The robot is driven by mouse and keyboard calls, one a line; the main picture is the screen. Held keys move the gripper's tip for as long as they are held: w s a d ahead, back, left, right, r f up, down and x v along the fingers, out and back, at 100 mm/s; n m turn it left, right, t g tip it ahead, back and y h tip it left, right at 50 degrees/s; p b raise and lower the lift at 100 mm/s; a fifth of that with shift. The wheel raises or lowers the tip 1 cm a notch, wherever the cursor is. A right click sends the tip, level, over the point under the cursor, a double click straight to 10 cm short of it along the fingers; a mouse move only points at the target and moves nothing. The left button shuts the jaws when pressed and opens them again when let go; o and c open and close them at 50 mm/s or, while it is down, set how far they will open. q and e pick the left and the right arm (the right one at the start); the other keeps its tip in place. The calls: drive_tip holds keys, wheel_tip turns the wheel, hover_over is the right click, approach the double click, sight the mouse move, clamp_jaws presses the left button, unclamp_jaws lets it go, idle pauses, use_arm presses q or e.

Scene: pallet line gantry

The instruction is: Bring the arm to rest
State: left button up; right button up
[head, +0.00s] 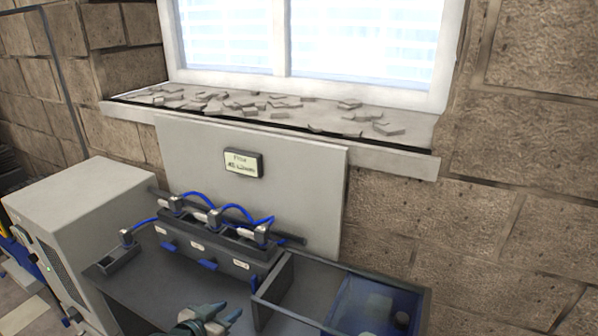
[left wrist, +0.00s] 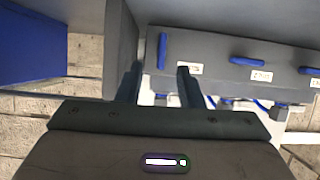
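My left gripper (head: 216,314) shows at the bottom edge of the head view, low in front of the grey connector block (head: 215,245). In the left wrist view its two dark fingers (left wrist: 159,84) stand apart with nothing held between them. The block with its blue tabs and white labels (left wrist: 190,69) shows beyond the fingertips, and I cannot tell the exact gap to it. Most of my left arm is outside the head view. My right gripper is in neither view.
A divided tray (head: 345,300) with a blue compartment stands right of the gripper. Blue cables (head: 236,210) loop above the block. A white cabinet (head: 80,205) stands at left. A grey panel with a small display (head: 243,163) rises behind, below a window ledge with loose fragments.

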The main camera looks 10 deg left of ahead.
use_arm(q)
drive_tip(key=s+a+f+n+g+y, duration=0.1)
drive_tip(key=s+a+f+g+y, duration=0.15)
drive_tip(key=s, duration=0.75)
drive_tip(key=s+a+f+n+g+y, duration=0.1)
drive_tip(key=s+g, duration=0.2)
drive_tip(key=s, duration=0.7)
drive_tip(key=s+a+f+n+g+y, duration=0.1)
drive_tip(key=s+f+g+y, duration=0.15)
drive_tip(key=s, duration=0.65)
wheel_tip(320, 180, down, 29)
drive_tip(key=a+g, duration=0.2)
drive_tip(key=a, duration=0.1)
drive_tip(key=s+a+f+g, duration=0.1)
drive_tip(key=s+f, duration=1.7)
drive_tip(key=f, duration=0.2)
drive_tip(key=shift+s+h, duration=0.4)
drive_tip(key=shift+a+f, duration=0.1)
